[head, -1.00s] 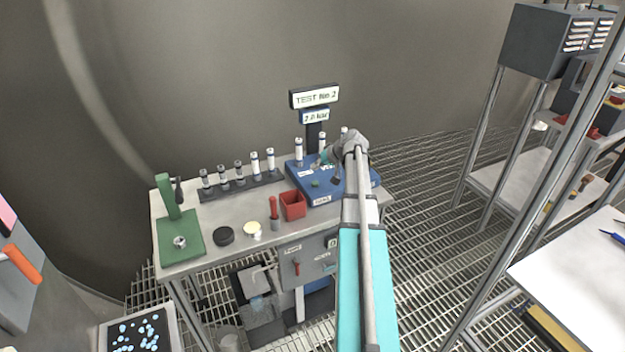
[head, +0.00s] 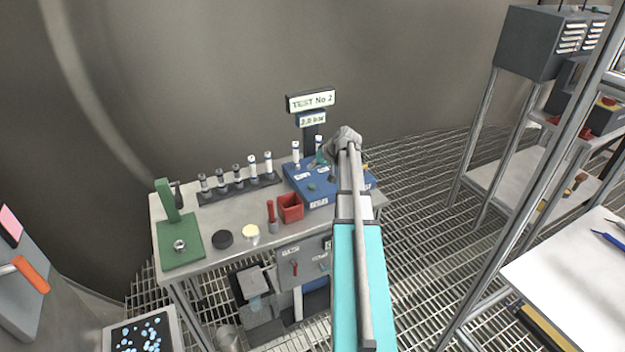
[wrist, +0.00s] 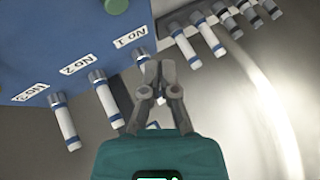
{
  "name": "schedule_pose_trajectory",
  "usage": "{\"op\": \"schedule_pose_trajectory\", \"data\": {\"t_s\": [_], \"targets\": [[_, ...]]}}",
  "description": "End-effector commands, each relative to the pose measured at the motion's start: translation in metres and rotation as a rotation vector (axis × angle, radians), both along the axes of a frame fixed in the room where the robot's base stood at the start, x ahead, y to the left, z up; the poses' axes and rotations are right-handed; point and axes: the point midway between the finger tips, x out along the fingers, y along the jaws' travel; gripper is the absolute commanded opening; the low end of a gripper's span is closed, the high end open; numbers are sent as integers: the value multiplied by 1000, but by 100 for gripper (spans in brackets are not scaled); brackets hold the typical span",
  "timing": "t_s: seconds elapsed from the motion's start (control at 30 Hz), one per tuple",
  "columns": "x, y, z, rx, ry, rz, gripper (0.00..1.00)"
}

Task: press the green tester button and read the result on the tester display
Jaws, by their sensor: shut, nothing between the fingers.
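The tester is a blue box (head: 320,200) at the right of the bench. Its green button (head: 311,186) is on the top face, and part of the button shows at the top edge of the wrist view (wrist: 116,4). The tester display (head: 311,101) stands behind the box and reads "TEST No 2", with "2.0 bar" on the smaller panel below. My gripper (wrist: 160,70) is shut and empty, its tips by the "NO 1" label and apart from the button. White blue-banded cylinders (wrist: 106,101) stand along the tester's edge by the labels. My arm hides the tester's right part.
A rack (head: 240,189) of several cylinders stands left of the tester. A red bin (head: 290,208), a black disc (head: 223,239) and a green stand (head: 182,248) are also on the bench (head: 200,262). A steel shelf stands at the right.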

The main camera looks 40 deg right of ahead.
Motion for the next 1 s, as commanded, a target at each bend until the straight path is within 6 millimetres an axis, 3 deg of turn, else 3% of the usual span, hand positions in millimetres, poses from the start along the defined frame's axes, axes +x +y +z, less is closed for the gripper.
{"op": "schedule_pose_trajectory", "data": {"t_s": [0.03,0.6,1.0], "targets": [[-1,2,9,-17,19,5,0],[-21,4,54,-289,288,55,0],[-27,2,64,-370,359,65,0]]}}
